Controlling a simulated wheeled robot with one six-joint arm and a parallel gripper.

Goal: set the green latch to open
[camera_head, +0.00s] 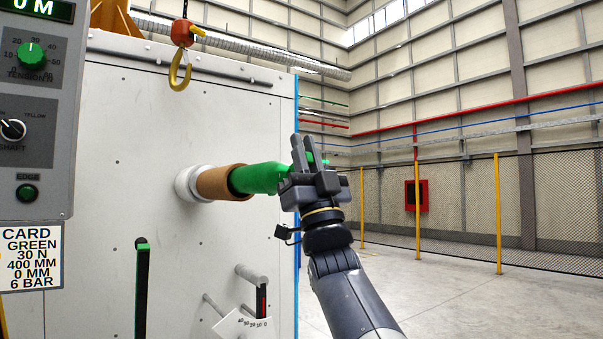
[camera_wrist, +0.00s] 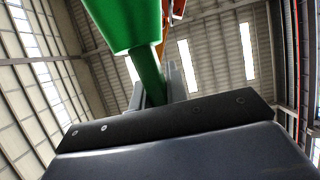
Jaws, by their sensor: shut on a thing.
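A green roll (camera_head: 260,178) sits at the outer end of a horizontal shaft that sticks out of the pale machine wall. My gripper (camera_head: 304,150) is at the free end of this roll, fingers pointing up. It is shut on a narrow green bar, which I take to be the green latch (camera_head: 323,161); only a little of it shows past the fingers. In the wrist view the green bar (camera_wrist: 149,72) runs down between the fingers from below the wide green roll end (camera_wrist: 122,22). The latch's exact setting cannot be told.
A brown core (camera_head: 223,182) lies behind the green roll. A yellow hook (camera_head: 180,72) hangs above left. A control panel (camera_head: 35,110) and card (camera_head: 30,257) stand at the left. A grey peg (camera_head: 251,275) juts out below. The floor at right is clear up to the mesh fence.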

